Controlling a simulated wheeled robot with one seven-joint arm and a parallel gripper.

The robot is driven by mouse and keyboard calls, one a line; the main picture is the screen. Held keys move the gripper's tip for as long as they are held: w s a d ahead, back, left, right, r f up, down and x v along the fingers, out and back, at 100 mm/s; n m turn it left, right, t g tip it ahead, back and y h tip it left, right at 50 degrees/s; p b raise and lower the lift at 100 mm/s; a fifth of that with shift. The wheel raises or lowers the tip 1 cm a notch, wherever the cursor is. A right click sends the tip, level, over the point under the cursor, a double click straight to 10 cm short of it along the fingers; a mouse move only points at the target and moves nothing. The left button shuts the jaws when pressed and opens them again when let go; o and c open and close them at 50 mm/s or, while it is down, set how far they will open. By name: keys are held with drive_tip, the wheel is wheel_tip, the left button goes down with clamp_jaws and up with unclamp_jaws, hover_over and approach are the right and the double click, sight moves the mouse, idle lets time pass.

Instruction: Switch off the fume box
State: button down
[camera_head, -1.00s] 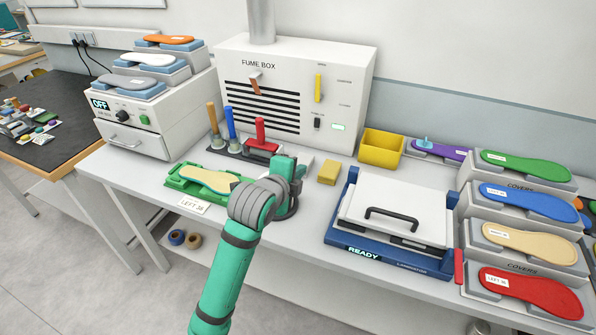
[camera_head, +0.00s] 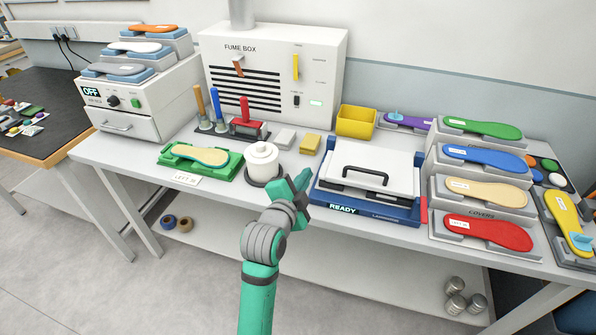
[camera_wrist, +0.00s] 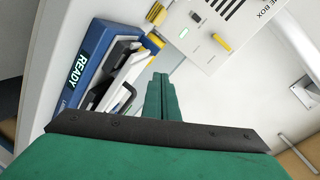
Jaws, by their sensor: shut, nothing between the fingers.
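The white fume box (camera_head: 325,75) stands at the back of the bench. Its front has a small black switch (camera_head: 296,101) beside a lit green indicator (camera_head: 316,103), a yellow slider (camera_head: 296,66) and an orange-brown lever (camera_head: 238,66). My gripper (camera_head: 303,182) is shut and empty, in front of the box and well short of it, near the press's left side. In the wrist view my shut fingers (camera_wrist: 161,80) point toward the lower part of the fume box (camera_wrist: 222,62), where the green indicator (camera_wrist: 184,33), black switch (camera_wrist: 196,17) and yellow slider (camera_wrist: 223,42) show sideways.
A blue press (camera_head: 370,208) reading READY sits right of my gripper. A white pot (camera_head: 262,160) stands to its left. A yellow bin (camera_head: 356,121), a yellow block (camera_head: 310,144) and a tool rack (camera_head: 222,128) lie near the box. Insole covers (camera_head: 485,232) are stacked at right.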

drive_tip(key=s+d+f+n+t+y, duration=0.1)
drive_tip(key=s+f+n+y, duration=0.2)
drive_tip(key=s+f+n, duration=0.7)
drive_tip(key=s+d+f+n+t+y, duration=0.15)
drive_tip(key=s+f+n, duration=0.5)
drive_tip(key=s, duration=0.65)
drive_tip(key=s+a+f+g, duration=0.1)
drive_tip(key=s+a, duration=0.1)
drive_tip(key=s, duration=1)
drive_tip(key=s+a+f+g+y, duration=0.1)
drive_tip(key=s+a, duration=0.2)
drive_tip(key=s, duration=0.9)
drive_tip(key=shift+s+a+f, duration=0.2)
drive_tip(key=shift+s+a, duration=0.15)
drive_tip(key=shift+s, duration=0.05)
drive_tip(key=shift+w+a, duration=0.1)
